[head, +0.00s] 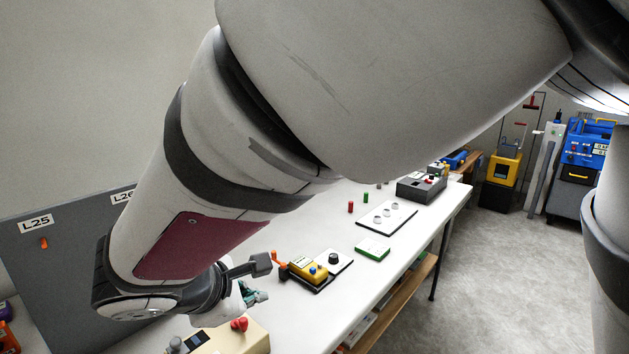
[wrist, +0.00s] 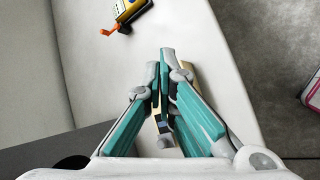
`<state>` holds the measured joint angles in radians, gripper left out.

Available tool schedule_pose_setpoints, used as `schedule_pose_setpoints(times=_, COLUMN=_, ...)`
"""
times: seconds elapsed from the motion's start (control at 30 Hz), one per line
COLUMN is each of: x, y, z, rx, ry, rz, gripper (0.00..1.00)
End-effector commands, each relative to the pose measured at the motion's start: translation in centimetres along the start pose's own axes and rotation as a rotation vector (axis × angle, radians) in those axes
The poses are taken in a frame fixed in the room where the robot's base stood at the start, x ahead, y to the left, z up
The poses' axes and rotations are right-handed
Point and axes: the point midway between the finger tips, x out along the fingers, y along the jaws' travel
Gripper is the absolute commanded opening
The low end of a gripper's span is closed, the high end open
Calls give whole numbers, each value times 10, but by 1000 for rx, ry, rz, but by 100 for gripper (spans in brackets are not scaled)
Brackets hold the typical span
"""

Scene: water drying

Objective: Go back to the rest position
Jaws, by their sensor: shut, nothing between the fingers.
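My gripper (wrist: 161,90) is shut and empty in the wrist view. Its teal and grey fingers meet above the white table. In the head view my gripper (head: 256,296) shows only in part, as a small teal shape behind my wrist. It hangs over the near end of the table, close to a beige box (head: 250,338) with red knobs. My arm crosses most of the head view and hides part of the wall and table. In the wrist view the beige box (wrist: 190,75) lies beneath the fingers, mostly hidden by them.
A yellow device (head: 308,268) with an orange lever stands on the white table (head: 320,320). Behind it are a green box (head: 372,250), a white plate (head: 387,217) and a grey box (head: 422,188). A grey panel (head: 70,265) stands at left.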

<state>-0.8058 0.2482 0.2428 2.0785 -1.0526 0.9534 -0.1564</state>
Motion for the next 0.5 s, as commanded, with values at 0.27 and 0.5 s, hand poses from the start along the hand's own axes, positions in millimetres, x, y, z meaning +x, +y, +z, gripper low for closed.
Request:
schedule_pose_setpoints(times=0.27, x=-51, y=-44, z=185, rx=603, ry=-114, rz=-218, gripper=0)
schedule_pose_setpoints(times=0.5, x=-112, y=-116, z=274, rx=1143, ry=-145, rz=-365, gripper=0)
